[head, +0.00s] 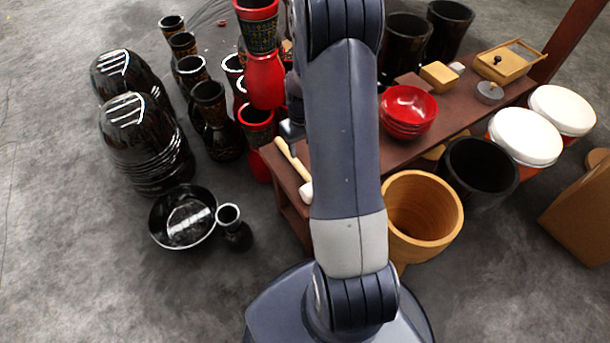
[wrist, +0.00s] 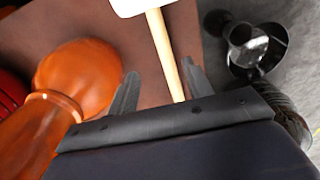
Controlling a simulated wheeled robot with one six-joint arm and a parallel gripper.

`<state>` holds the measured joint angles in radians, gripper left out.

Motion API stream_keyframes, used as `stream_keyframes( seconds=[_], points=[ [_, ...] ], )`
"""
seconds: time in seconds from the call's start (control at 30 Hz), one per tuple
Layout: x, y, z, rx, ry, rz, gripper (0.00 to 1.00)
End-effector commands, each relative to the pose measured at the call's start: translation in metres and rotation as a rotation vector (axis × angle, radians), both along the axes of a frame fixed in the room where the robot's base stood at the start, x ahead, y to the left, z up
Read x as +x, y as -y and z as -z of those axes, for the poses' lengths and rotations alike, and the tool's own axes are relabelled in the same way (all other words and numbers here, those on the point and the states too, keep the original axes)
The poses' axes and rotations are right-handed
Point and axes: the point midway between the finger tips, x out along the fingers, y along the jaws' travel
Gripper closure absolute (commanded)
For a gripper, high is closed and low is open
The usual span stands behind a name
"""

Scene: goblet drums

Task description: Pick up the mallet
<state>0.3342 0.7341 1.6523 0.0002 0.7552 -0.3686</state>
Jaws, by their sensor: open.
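The mallet has a pale wooden handle (head: 292,160) and a white head (head: 306,192), and lies on the near left end of the brown bench (head: 276,160). In the wrist view the handle (wrist: 166,52) runs up between my fingers to the white head (wrist: 140,5), cut off by the top edge. My gripper (wrist: 159,70) is open, with one finger on each side of the handle. The handle's lower end is hidden behind the gripper body. In the head view my gripper (head: 291,130) is partly hidden by my arm, over the handle's far end.
An orange-brown rounded wooden object (wrist: 80,75) stands close left of my gripper. Red bowls (head: 408,108) sit further along the bench. Red and black goblet drums (head: 265,80) crowd the bench's left side. A black bowl (head: 184,217) and small black goblet (head: 234,228) stand on the floor.

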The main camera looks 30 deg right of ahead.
Motion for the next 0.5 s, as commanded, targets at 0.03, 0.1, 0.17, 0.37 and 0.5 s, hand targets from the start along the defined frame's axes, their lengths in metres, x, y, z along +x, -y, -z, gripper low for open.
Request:
stream_keyframes(
  seconds=[0.03,0.1,0.17,0.37,0.5],
  points=[
    [-0.001,0.0,0.012,0.001,-0.003,0.0,0.52],
    [-0.001,-0.001,0.024,0.001,-0.003,0.0,0.52],
    [-0.001,-0.001,0.032,0.001,-0.003,0.0,0.52],
    [-0.001,-0.001,0.044,0.0,-0.001,0.0,0.52],
    [-0.001,-0.003,0.057,0.001,-0.002,-0.001,0.52]
  ],
)
